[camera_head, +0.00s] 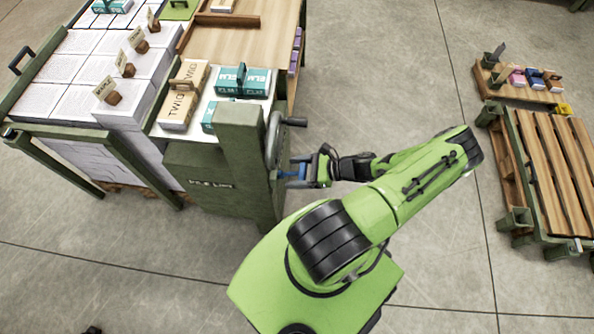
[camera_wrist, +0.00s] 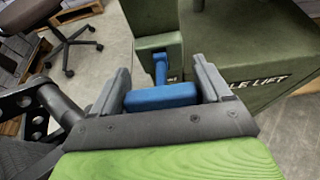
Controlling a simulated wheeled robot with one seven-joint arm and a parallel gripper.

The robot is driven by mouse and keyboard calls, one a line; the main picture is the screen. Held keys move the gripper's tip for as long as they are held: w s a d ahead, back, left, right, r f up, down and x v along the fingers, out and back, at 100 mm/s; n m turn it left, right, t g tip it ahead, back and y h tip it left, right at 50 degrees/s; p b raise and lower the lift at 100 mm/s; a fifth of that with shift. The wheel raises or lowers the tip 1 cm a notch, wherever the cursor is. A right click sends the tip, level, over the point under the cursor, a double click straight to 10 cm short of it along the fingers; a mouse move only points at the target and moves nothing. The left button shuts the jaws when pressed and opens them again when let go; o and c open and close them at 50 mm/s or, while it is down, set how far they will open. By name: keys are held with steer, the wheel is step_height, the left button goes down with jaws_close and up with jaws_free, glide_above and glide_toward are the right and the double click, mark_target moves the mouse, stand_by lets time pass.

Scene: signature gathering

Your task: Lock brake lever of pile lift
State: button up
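The brake lever is blue, with a narrow stem and a wide crossbar handle (camera_wrist: 160,97). Its stem rises to a green block on the pile lift (camera_wrist: 245,45), beside the lettering "LE LIFT". My gripper (camera_wrist: 160,66) is open, with one finger on each side of the handle. The handle's ends lie close to the fingers; I cannot tell whether they touch. In the head view my gripper (camera_head: 298,172) reaches the right side of the green pile lift (camera_head: 215,196), below the handwheel (camera_head: 274,140). The blue lever (camera_head: 288,174) shows only partly there.
The pile lift carries a tan box (camera_head: 183,97) and teal boxes (camera_head: 243,82). Paper stacks (camera_head: 72,102) stand to its left. A slatted wooden pallet (camera_head: 552,165) is at the right. An office chair (camera_wrist: 72,28) shows in the wrist view.

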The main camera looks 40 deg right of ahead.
steer(key=c, duration=0.6)
steer(key=shift+r+g+p, duration=0.3)
steer(key=shift+r+p, duration=0.05)
steer(key=shift+p, duration=0.65)
steer(key=shift+w+f, duration=0.15)
steer(key=o, duration=1.4)
steer(key=shift+o, duration=0.2)
steer(key=p+v, duration=0.1)
steer(key=v, duration=1.4)
steer(key=shift+s+r, duration=0.25)
steer(key=shift+s, duration=0.2)
